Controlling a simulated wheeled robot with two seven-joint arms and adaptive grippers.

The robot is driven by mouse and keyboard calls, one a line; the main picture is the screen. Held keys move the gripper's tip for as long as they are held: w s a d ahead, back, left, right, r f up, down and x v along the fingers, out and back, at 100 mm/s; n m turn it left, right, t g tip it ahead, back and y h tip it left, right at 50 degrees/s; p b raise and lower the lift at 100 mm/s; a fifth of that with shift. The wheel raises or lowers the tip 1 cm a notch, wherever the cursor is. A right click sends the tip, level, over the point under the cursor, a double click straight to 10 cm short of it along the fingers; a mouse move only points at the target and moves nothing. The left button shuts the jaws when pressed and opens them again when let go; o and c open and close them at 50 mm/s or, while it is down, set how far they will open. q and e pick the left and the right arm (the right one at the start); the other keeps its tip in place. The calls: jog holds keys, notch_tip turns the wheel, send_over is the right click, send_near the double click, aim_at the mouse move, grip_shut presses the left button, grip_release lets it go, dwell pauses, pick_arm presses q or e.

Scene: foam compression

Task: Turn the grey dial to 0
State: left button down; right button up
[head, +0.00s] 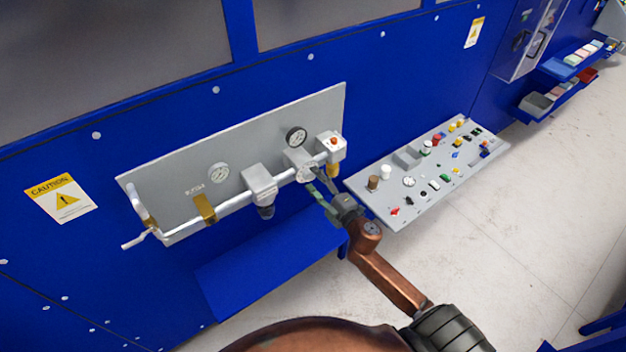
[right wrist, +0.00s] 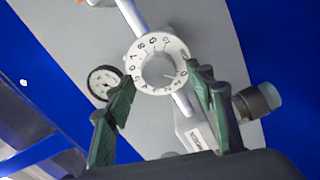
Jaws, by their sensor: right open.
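The grey dial (head: 304,174) sits on the pipe of the grey wall panel, below the right-hand gauge. In the right wrist view the dial (right wrist: 159,66) faces me as a pale round disc with numbers around its rim. The reading is too small to tell surely. My right gripper (head: 315,184) is open at the dial. In the right wrist view its two green fingers stand apart on either side of the dial's lower part, with nothing held between them. I cannot tell whether they touch the dial. My left gripper is not in view.
A box-shaped unit (head: 262,183), a pressure gauge (head: 297,136) and a block with an orange knob (head: 332,145) are near the dial. A control board (head: 440,198) with several buttons lies to the right. A blue shelf (head: 262,268) juts out below.

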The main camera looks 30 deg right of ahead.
jog(key=s, duration=1.1)
jog(key=shift+d, duration=0.45)
